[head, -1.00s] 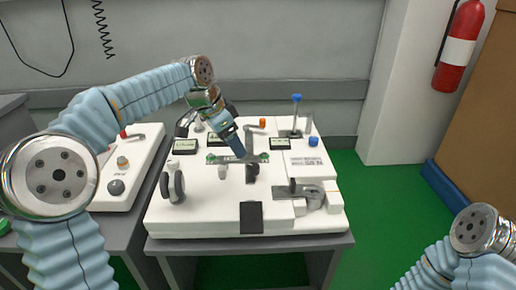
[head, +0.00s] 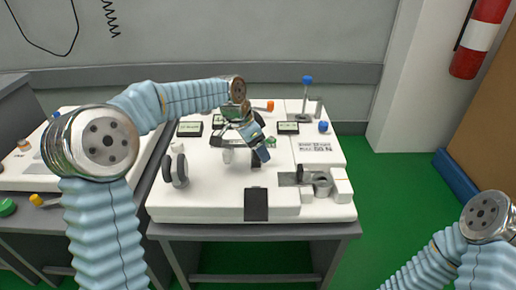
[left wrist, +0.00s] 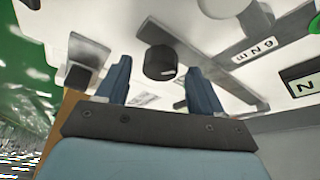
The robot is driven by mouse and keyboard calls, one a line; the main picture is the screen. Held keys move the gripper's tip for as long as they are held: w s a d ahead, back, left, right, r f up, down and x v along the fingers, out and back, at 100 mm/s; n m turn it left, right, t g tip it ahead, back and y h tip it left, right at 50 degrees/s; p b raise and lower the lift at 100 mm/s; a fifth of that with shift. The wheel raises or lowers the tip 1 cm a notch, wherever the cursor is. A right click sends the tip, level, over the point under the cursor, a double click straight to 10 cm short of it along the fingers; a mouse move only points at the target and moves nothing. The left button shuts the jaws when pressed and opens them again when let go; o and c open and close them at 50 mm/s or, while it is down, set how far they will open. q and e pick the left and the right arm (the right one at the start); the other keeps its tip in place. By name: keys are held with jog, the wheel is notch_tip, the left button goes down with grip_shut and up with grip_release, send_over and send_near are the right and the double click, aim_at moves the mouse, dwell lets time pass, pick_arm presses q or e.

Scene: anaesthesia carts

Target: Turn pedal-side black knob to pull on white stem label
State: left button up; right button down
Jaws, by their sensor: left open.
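The black knob (head: 256,164) stands on the white cart top behind the black pedal-like plate (head: 256,204), mostly covered by my gripper. In the left wrist view the black knob (left wrist: 160,62) shows whole, between and beyond the two blue fingers. My left gripper (head: 263,152) is open and empty, tilted down over the knob; I cannot tell whether a finger touches it. A white stem-like knob (head: 228,155) stands just left of the gripper. I cannot make out a label on the stem. My right gripper is out of view.
A grey wheel-like part (head: 175,170) stands at left, and a grey clamp-like fixture (head: 318,182) at right. Small display panels (head: 288,128) and a blue-capped post (head: 307,95) are farther back. The cart top in front of the knob is mostly clear.

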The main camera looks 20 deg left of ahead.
pick_arm(q)
jog(key=shift+d+f, duration=0.1)
jog(key=shift+f, duration=0.15)
jog(key=c, duration=1.1)
jog(key=shift+o, duration=0.2)
jog(key=shift+n, duration=0.4)
jog(key=n, duration=0.2)
jog(key=n+t+y+b, duration=0.1)
jog(key=n, duration=0.1)
jog(key=shift+d+n+y, duration=0.15)
jog(key=shift+n+y, duration=0.15)
jog(key=shift+n, duration=0.1)
jog(key=n+y, duration=0.1)
jog(key=n, duration=0.2)
jog(key=n+y+b, duration=0.1)
jog(key=n, duration=0.2)
jog(key=shift+t+b, duration=0.3)
jog(key=shift+y, duration=0.3)
